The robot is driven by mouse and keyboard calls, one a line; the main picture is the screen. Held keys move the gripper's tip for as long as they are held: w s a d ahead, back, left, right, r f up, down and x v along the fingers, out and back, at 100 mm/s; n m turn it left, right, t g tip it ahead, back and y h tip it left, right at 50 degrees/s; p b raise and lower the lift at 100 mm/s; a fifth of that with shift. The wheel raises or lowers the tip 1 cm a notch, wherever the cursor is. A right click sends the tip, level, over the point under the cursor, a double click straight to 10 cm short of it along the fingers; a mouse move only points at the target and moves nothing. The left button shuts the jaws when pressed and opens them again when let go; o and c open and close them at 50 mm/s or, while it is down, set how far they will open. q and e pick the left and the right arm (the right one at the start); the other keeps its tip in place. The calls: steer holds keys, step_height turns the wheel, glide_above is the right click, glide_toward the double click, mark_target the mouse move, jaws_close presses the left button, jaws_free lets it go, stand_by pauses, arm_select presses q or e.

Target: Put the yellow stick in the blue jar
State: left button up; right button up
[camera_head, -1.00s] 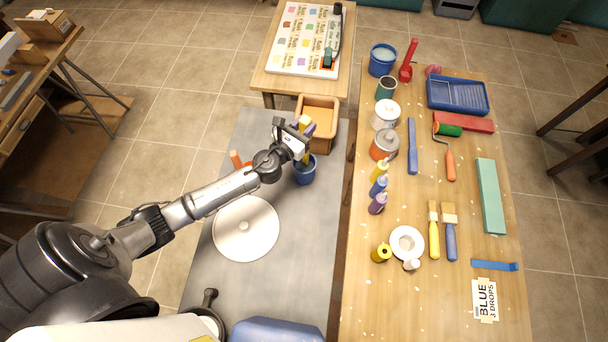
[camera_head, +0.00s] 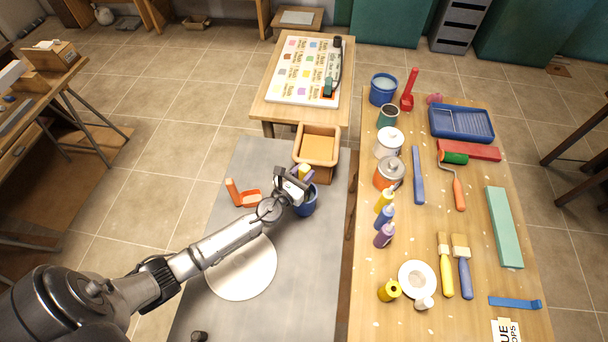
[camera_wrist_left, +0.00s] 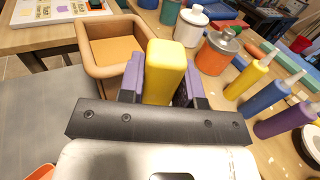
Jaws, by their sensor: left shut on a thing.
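My left gripper (camera_head: 306,176) is shut on the yellow stick (camera_wrist_left: 165,72), with a purple finger on each side of it in the left wrist view. In the head view only a small yellow part of the stick (camera_head: 304,171) shows. The blue jar (camera_head: 307,208) stands on the grey surface, and the gripper is right at its rim, covering part of it. The stick's lower end is hidden, so I cannot tell how far it is inside the jar. The jar does not show in the left wrist view. My right gripper is not in view.
An empty wooden tray (camera_head: 317,128) stands just behind the jar. An orange item (camera_head: 243,194) and a pale round disc (camera_head: 241,267) lie to the left. The wooden table (camera_head: 420,235) at right holds paint bottles, cans, brushes and a roller. The grey surface (camera_head: 315,270) is clear in front.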

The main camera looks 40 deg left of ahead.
arm_select(q)
steer(key=shift+f, duration=0.15)
steer(key=o, duration=0.9)
